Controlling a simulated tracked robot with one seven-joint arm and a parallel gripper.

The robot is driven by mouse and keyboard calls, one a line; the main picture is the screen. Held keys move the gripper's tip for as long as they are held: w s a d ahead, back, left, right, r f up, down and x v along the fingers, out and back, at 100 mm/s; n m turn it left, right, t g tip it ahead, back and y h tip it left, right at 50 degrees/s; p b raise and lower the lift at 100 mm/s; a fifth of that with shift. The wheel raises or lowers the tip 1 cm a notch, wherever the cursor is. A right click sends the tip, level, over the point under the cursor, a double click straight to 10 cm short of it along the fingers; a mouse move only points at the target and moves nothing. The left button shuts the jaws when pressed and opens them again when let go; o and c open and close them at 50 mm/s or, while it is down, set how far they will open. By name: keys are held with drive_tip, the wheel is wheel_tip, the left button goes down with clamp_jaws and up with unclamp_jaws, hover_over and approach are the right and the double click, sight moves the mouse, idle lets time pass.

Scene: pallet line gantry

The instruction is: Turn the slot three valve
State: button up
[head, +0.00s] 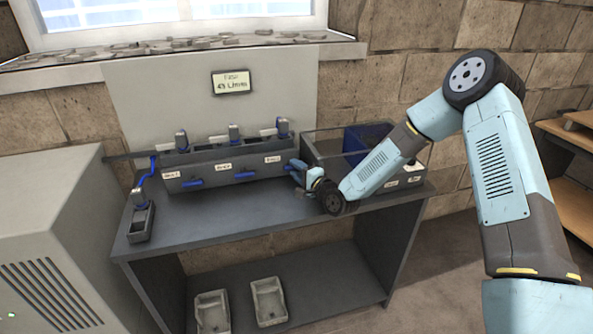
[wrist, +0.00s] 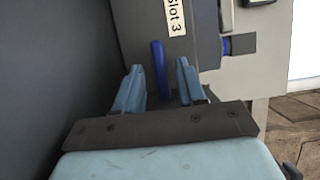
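The slot three valve is a blue lever handle (wrist: 160,66) beside the "Slot 3" label (wrist: 174,16) in the wrist view. In the head view the handle is mostly hidden by my gripper (head: 298,170) at the right end of the grey manifold (head: 222,170). In the wrist view my gripper (wrist: 160,82) is open. Its two light-blue fingers stand on either side of the handle, with gaps showing, and the handle's lower end lies between them.
Two more blue valve handles, the left one (head: 191,183) and the middle one (head: 244,176), sit along the manifold front. A clear-sided bin (head: 325,150) stands right of the manifold. The bench top (head: 240,205) in front is mostly clear. A display (head: 231,82) hangs above.

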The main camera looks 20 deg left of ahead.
drive_tip(key=shift+w+a, duration=0.1)
drive_tip(key=shift+a, duration=0.15)
drive_tip(key=shift+c, duration=0.4)
clamp_jaws()
drive_tip(key=shift+d, duration=0.1)
